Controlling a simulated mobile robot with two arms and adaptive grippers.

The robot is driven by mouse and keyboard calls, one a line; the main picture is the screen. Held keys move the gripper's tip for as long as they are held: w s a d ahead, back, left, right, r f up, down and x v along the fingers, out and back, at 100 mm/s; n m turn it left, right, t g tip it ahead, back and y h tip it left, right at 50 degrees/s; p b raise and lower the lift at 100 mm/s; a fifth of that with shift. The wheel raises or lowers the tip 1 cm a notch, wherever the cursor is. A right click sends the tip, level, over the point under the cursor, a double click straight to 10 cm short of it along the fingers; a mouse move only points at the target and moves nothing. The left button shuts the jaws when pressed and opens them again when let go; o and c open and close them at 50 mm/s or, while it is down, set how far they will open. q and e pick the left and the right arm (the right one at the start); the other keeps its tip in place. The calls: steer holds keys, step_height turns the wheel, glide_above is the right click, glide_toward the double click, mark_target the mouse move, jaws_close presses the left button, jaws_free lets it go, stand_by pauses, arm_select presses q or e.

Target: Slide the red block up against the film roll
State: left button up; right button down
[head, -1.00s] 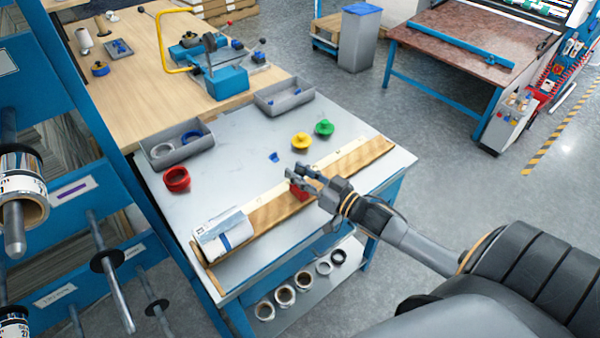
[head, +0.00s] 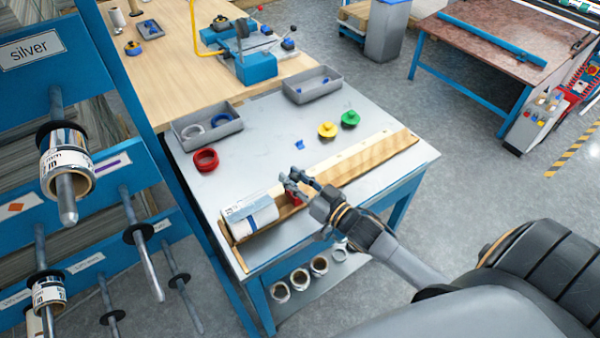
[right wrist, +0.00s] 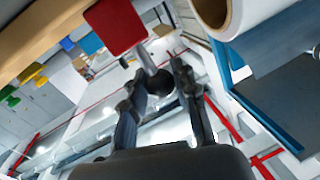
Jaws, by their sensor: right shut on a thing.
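The red block (head: 295,199) sits in a long wooden trough (head: 375,156) on the grey table. It also shows in the right wrist view (right wrist: 115,25), with a metal stem and dark knob (right wrist: 162,82) on it. The film roll (head: 255,217), white with a printed label, lies at the left end of the trough. Its near end shows in the right wrist view (right wrist: 212,12), with a small gap between it and the block. My right gripper (head: 290,181) is shut on the red block by its stem and partly hides it. My left gripper is out of view.
A red ring (head: 205,160), a yellow knob (head: 327,131) and a green knob (head: 350,119) stand behind the trough. Grey bins (head: 208,124) line the table's back edge. A blue rack (head: 95,190) with roll-bearing rods stands at left.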

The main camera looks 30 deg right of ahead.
steer(key=c, duration=1)
jaws_free()
steer(key=shift+f, duration=0.1)
steer(key=shift+v, duration=6.15)
steer(key=shift+c, duration=0.3)
